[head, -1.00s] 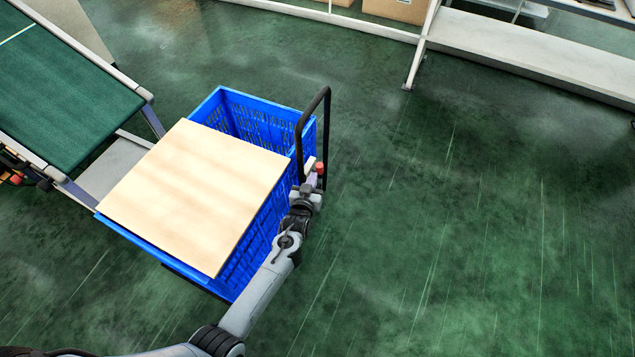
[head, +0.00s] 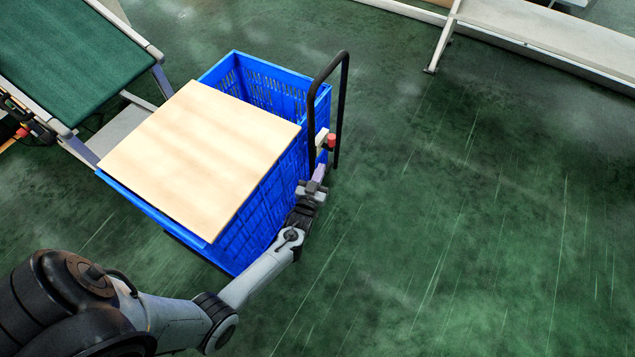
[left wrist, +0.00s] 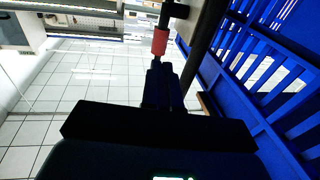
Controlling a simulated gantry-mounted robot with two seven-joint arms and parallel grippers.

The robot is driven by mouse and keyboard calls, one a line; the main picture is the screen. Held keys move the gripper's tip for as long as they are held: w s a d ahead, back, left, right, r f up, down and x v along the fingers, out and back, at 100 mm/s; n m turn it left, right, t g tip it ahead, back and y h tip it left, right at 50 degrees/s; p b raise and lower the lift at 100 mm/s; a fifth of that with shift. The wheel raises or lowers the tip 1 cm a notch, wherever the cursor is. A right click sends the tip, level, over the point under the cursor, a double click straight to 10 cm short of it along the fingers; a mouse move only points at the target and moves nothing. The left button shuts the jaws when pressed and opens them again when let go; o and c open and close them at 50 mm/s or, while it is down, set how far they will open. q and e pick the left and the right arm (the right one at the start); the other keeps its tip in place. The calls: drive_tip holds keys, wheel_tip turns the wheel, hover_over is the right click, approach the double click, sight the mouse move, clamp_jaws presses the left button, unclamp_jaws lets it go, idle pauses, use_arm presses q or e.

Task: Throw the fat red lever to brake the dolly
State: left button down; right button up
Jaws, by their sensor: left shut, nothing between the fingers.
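The fat red lever (head: 331,140) shows as a short red knob on a pale mount at the dolly's black push handle (head: 344,100). In the left wrist view the red lever (left wrist: 160,41) is a red cylinder on a dark rod, just beyond the fingertips. My left gripper (head: 319,172) is shut and empty, just below the lever in the head view. Its fingers (left wrist: 162,72) point at the lever; I cannot tell whether they touch it. The dolly carries a blue crate (head: 222,256), and its deck is mostly hidden. My right gripper is not in view.
A pale wooden board (head: 200,155) lies over much of the crate. A green conveyor (head: 75,60) stands at the upper left, close to the crate. A white shelf frame (head: 540,35) stands at the upper right. The green floor right of the dolly is clear.

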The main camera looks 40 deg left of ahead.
sight(330, 144)
use_arm(q)
drive_tip(key=b+x, duration=0.3)
drive_tip(key=x, duration=0.4)
drive_tip(key=shift+a+f, duration=0.1)
drive_tip(key=shift+f, duration=0.05)
drive_tip(key=shift+w+a+b, duration=0.3)
drive_tip(key=shift+w+b, duration=0.3)
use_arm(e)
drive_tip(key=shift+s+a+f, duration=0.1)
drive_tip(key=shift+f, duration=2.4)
use_arm(q)
drive_tip(key=shift+r, duration=0.2)
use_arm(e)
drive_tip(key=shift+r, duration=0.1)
